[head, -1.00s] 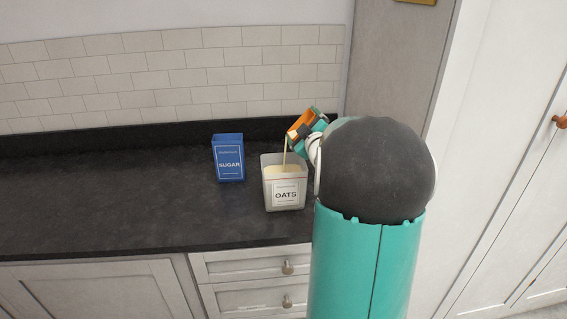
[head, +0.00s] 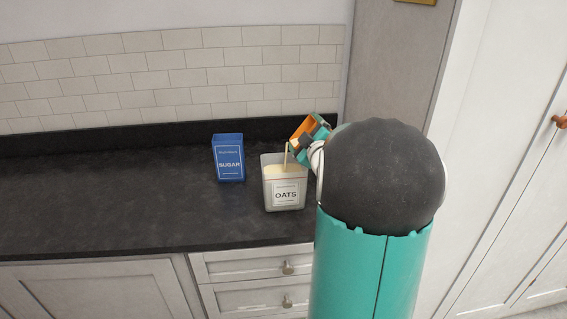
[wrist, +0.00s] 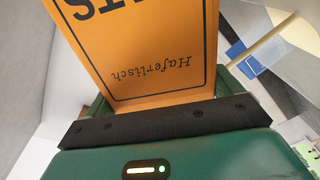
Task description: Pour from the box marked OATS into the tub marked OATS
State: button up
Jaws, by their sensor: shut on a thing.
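The orange box (head: 304,126) is in my gripper (head: 314,138), tilted over toward the tub, with my arm hiding part of it. In the wrist view my gripper (wrist: 165,120) is shut on the orange box (wrist: 140,45), whose label reads upside down with the letters "TS" and "Haferltisch". A thin pale stream (head: 286,155) falls from the box into the white tub (head: 284,197) marked OATS. The tub stands upright on the counter and pale contents show near its top. The stream also shows in the wrist view (wrist: 268,40).
A blue box (head: 229,160) marked SUGAR stands upright on the dark counter (head: 110,205), left of the tub. The counter farther left is clear. A tiled wall (head: 180,70) rises behind, and a tall grey panel (head: 395,60) stands at the right.

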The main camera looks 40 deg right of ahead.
jog(key=shift+s+a, duration=0.1)
jog(key=shift+s, duration=0.1)
jog(key=shift+s+a+f, duration=0.15)
jog(key=shift+s+f, duration=0.05)
jog(key=shift+s, duration=0.05)
jog(key=shift+s+a+f+n, duration=0.25)
jog(key=shift+s+a+n, duration=0.1)
jog(key=shift+s, duration=0.15)
jog(key=shift+w+a+r+n, duration=0.1)
jog(key=shift+a+r+n, duration=0.15)
jog(key=shift+n, duration=0.6)
dwell(2.5)
jog(key=shift+a+f+n, duration=0.1)
jog(key=shift+f+n, duration=0.1)
jog(key=shift+n, duration=0.1)
dwell(1.3)
